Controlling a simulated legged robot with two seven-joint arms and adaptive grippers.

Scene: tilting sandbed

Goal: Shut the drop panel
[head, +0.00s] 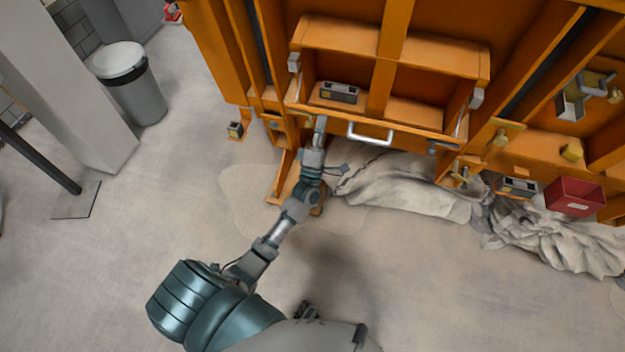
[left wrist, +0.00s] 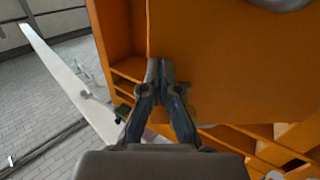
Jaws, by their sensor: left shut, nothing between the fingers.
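The orange drop panel (head: 415,141) with a pale bar handle (head: 370,133) is at the front of an orange compartment. The compartment's inside shows above the panel's edge. My left gripper (head: 320,124) is at the panel's left part, left of the handle. In the left wrist view the gripper (left wrist: 160,66) has its fingertips together and empty, in front of the orange panel face (left wrist: 215,65). Whether the tips touch the panel I cannot tell. A bit of the handle (left wrist: 283,3) shows at the top right there. My right gripper does not show clearly.
A small grey device (head: 339,92) sits in the compartment. Crumpled pale cloth (head: 405,187) lies under the panel, and a red bin (head: 574,196) stands at right. A grey trash can (head: 132,85) is at upper left. The floor around my arm is open.

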